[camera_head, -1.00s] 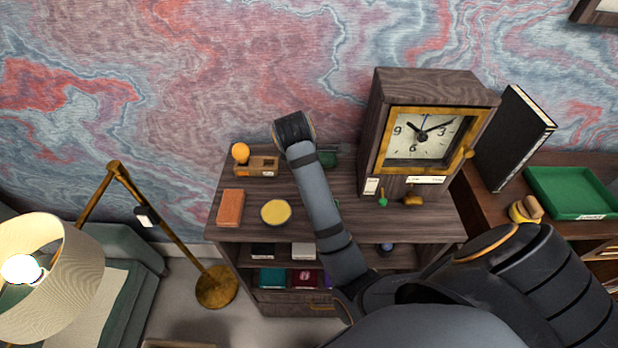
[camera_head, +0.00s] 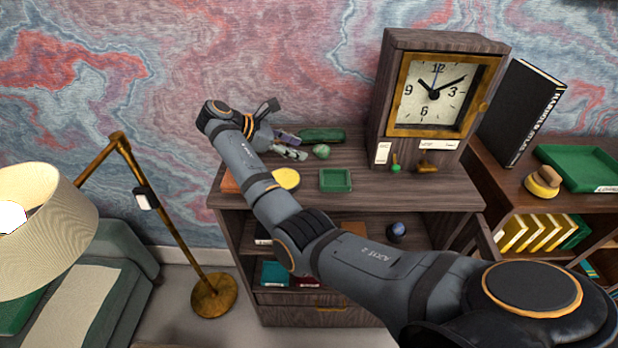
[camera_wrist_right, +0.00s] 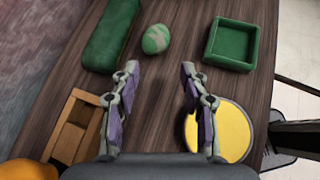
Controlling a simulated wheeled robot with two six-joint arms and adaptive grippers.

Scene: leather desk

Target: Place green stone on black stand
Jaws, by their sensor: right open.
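The green stone (camera_head: 322,151) is egg-shaped with lighter patches and lies on the dark wooden desk top, beside a long green case. In the right wrist view the stone (camera_wrist_right: 156,39) lies just beyond the gap between my fingertips, not touched. My right gripper (camera_head: 295,145) is open and empty, low over the desk to the left of the stone; its fingers (camera_wrist_right: 159,70) are spread apart. I cannot make out a black stand with certainty in either view. My left gripper is not in view.
Close by are the long green case (camera_wrist_right: 111,35), a small square green tray (camera_wrist_right: 232,44), a yellow disc (camera_wrist_right: 230,132) and a wooden box (camera_wrist_right: 75,130). A wooden clock (camera_head: 440,95) stands right of the tray. Bare desk lies between stone and tray.

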